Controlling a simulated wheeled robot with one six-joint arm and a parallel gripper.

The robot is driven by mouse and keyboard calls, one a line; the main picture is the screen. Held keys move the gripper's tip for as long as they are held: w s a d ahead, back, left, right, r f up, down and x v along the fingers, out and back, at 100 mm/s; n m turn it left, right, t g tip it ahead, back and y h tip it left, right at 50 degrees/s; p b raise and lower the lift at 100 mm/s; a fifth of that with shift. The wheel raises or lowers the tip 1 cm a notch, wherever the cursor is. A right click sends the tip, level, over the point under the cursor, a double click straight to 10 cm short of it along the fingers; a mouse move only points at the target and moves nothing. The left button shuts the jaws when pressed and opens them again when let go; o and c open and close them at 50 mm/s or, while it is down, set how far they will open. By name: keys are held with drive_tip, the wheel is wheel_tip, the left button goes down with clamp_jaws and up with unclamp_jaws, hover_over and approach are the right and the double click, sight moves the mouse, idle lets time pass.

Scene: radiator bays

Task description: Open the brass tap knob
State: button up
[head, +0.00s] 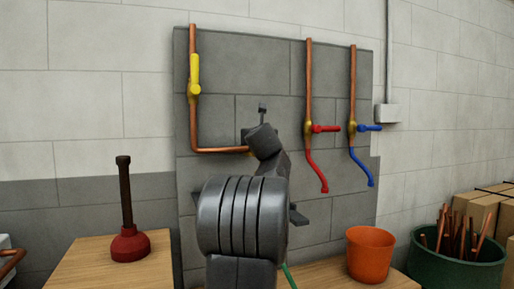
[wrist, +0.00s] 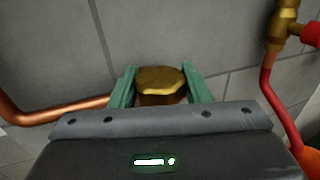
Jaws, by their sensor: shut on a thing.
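The brass tap knob (wrist: 160,80) is in the middle of the wrist view, a faceted brass cap close to the grey panel. My gripper (wrist: 159,71) has a green finger on each side of it and is shut on the knob. Its lower part is hidden by the gripper body. In the head view my own arm covers the gripper and nearly all of the knob. A copper pipe (head: 218,150) runs down and across to the knob from the left; it also shows in the wrist view (wrist: 60,115).
A yellow lever valve (head: 194,75) is on the pipe above left. A red-handled valve (head: 322,129) with a red hose and a blue-handled valve (head: 368,128) are to the right. Below stand a plunger (head: 129,245), an orange bucket (head: 370,255) and a green tub (head: 458,262).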

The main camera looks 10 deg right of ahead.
drive_tip(key=n+y, duration=0.1)
drive_tip(key=y+b, duration=0.1)
drive_tip(key=shift+d+f+n+y, duration=0.1)
drive_tip(key=shift+f+n+y, duration=0.1)
drive_tip(key=shift+n+y, duration=0.2)
drive_tip(key=y, duration=0.1)
drive_tip(key=n+y+p, duration=0.1)
drive_tip(key=shift+r+n+y, duration=0.2)
drive_tip(key=shift+n+y, duration=0.1)
drive_tip(key=n+g+y+p, duration=0.2)
drive_tip(key=n+y+p, duration=0.1)
drive_tip(key=y, duration=0.1)
drive_tip(key=shift+y+p, duration=0.3)
drive_tip(key=shift+p, duration=0.1)
drive_tip(key=shift+n+g+y+p, duration=0.3)
drive_tip(key=shift+n+y+p, duration=0.1)
drive_tip(key=shift+f+y, duration=0.2)
drive_tip(key=shift+y, duration=0.1)
drive_tip(key=o, duration=1)
drive_tip(key=shift+r, duration=0.1)
drive_tip(key=shift+c, duration=0.2)
drive_tip(key=shift+s, duration=0.1)
drive_tip(key=v, duration=1.3)
drive_tip(key=shift+s+d+p, duration=0.15)
drive_tip(key=shift+s+p, duration=0.1)
drive_tip(key=shift+p, duration=0.2)
drive_tip(key=shift+r, duration=0.15)
